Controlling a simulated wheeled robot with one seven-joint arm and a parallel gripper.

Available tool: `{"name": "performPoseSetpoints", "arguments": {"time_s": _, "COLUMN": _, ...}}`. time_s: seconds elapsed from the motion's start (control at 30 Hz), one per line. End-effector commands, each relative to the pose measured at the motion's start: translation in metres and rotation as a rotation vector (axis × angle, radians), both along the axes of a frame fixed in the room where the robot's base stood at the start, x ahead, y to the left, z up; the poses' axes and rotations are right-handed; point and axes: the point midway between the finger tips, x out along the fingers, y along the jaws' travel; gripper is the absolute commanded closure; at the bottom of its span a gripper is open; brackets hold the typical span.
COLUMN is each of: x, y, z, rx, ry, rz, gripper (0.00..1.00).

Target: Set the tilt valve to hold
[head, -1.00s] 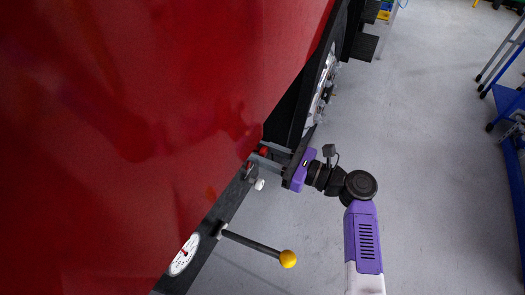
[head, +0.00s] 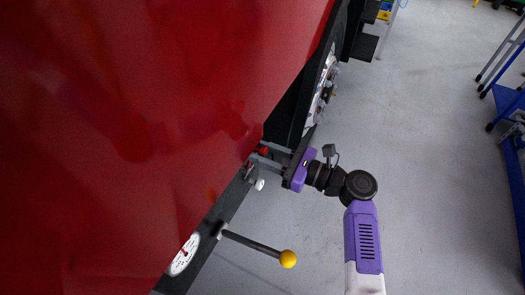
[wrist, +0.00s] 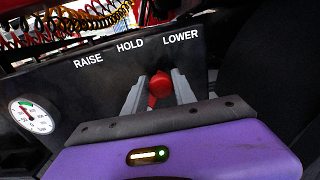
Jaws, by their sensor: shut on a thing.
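The tilt valve's red lever knob (wrist: 160,85) stands between the two grey fingers of my gripper (wrist: 159,93) in the wrist view. My gripper is shut on it. The panel behind carries the labels RAISE (wrist: 88,60), HOLD (wrist: 130,45) and LOWER (wrist: 180,37). The knob appears below the gap between HOLD and LOWER; the lever's base is hidden, so its exact setting cannot be told. In the head view my gripper (head: 264,153) reaches left to the dark panel, with the red knob (head: 263,151) partly hidden at its fingers.
A dial gauge (head: 184,255) sits on the panel, also in the wrist view (wrist: 33,117). A yellow-ended lever (head: 288,259) sticks out near it, and a small white knob (head: 259,184) is just below my fingers. A large red body fills the left.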

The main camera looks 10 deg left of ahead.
Motion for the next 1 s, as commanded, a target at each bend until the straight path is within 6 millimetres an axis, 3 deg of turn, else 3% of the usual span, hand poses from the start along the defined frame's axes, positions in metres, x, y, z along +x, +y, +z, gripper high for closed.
{"name": "performPoseSetpoints", "arguments": {"time_s": 0.57, "x": 0.002, "y": -0.005, "z": 0.001, "rx": -0.019, "ry": -0.043, "rz": -0.019, "gripper": 1.00}}
{"name": "performPoseSetpoints", "arguments": {"time_s": 1.0, "x": -0.014, "y": 0.000, "z": 0.009, "rx": -0.119, "ry": -0.318, "rz": -0.019, "gripper": 1.00}}
